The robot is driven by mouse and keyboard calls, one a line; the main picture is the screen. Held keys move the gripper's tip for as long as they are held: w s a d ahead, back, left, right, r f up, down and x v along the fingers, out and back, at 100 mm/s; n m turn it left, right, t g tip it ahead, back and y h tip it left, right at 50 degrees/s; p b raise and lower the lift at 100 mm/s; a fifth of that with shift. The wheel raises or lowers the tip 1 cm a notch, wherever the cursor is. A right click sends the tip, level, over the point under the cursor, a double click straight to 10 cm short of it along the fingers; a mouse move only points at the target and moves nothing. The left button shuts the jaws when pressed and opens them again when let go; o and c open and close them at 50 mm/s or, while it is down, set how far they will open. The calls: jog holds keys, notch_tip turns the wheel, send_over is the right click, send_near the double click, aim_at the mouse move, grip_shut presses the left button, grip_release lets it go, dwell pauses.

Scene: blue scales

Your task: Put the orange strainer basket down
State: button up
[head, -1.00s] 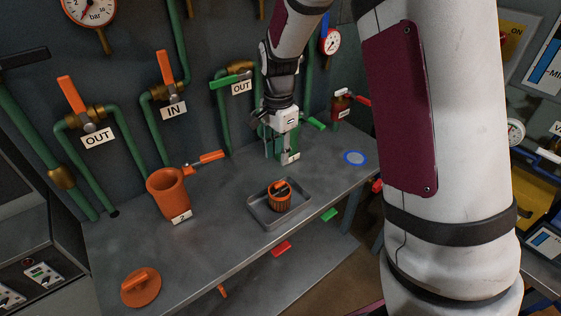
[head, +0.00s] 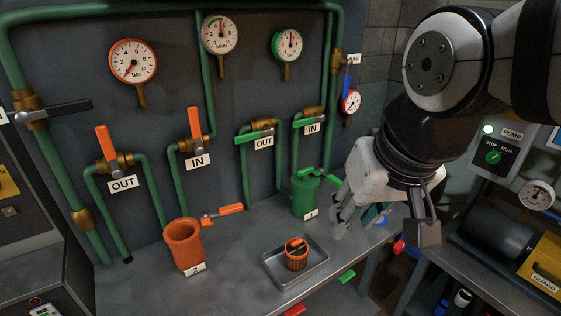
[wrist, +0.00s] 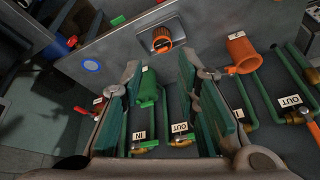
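The orange strainer basket (head: 297,262) stands upright in the grey metal tray (head: 276,284) on the bench, with a dark handle or bar across its top. It also shows in the wrist view (wrist: 162,40), in the tray (wrist: 146,48) beyond my fingertips. My gripper (head: 386,226) is open and empty, above the bench's right part, to the right of the basket and apart from it. In the wrist view my gripper (wrist: 158,78) has its two green-padded fingers wide apart, with the green pot between them in the picture.
The green pot (head: 305,197) stands left of my gripper. An orange pot (head: 184,246) labelled 2 stands at the bench's left. Green pipes with valves and gauges line the back wall. A blue ring (wrist: 91,66) lies on the bench. Bench between orange pot and tray is clear.

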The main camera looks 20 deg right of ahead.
jog(key=shift+s+d+n+t, duration=0.1)
jog(key=shift+s+n+t, duration=0.2)
jog(key=shift+s+n, duration=0.9)
jog(key=shift+s+m, duration=0.3)
jog(key=shift+m, duration=0.1)
dwell(1.1)
